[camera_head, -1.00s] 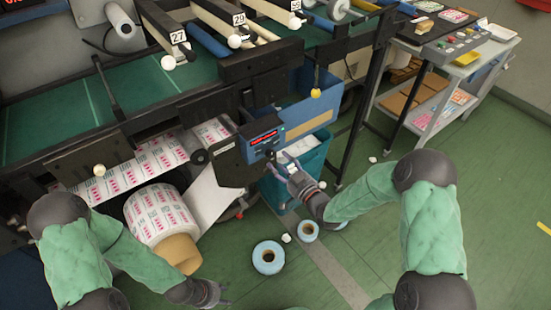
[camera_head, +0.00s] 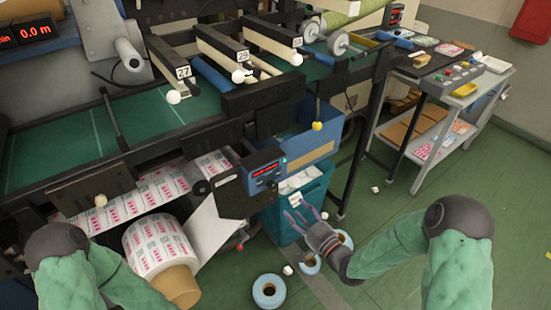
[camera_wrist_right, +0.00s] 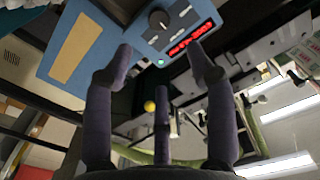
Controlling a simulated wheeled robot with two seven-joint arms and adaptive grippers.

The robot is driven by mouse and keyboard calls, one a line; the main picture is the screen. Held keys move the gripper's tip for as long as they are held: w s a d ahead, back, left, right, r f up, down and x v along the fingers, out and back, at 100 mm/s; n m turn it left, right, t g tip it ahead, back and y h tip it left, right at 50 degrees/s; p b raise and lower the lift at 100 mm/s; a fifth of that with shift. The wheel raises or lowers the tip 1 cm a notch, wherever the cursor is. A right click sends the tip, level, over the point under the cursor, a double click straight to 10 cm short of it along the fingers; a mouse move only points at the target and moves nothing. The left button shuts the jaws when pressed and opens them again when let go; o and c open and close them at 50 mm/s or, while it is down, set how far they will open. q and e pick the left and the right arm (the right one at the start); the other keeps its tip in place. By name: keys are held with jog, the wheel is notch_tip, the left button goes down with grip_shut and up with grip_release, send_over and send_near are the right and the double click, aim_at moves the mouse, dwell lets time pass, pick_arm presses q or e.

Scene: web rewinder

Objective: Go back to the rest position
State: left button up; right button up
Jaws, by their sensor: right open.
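My right gripper (camera_head: 303,218) is open and empty, in front of the teal bin at the machine's lower front. Its spread fingers also show in the right wrist view (camera_wrist_right: 160,75), below the blue control box (camera_wrist_right: 125,40) with its red display. In the head view that control box (camera_head: 265,173) is up and to the left of the gripper, apart from it. My left arm (camera_head: 62,262) comes in at the lower left; its gripper is out of the picture.
The rewinder carries a printed label roll (camera_head: 158,243) at the lower left. A teal bin (camera_head: 310,200) stands under the machine. Blue-rimmed rolls (camera_head: 268,291) lie on the floor near my right gripper. A grey cart (camera_head: 445,120) stands at the right. The green floor at the right is clear.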

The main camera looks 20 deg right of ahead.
notch_tip(320, 180, down, 10)
jog(key=a+m+g+h, duration=0.2)
jog(key=g, duration=0.2)
jog(key=s+a+f+m+g, duration=0.1)
jog(key=s+a+f+g, duration=0.4)
jog(key=s+f, duration=0.4)
jog(key=s+a+f+m+g, duration=0.1)
jog(key=s+a+f+g, duration=0.3)
jog(key=s+f+g, duration=0.3)
jog(key=s+f, duration=0.1)
jog(key=s, duration=0.3)
jog(key=shift+a+f+g, duration=0.3)
jog(key=shift+a+f, duration=0.05)
jog(key=shift+f, duration=0.05)
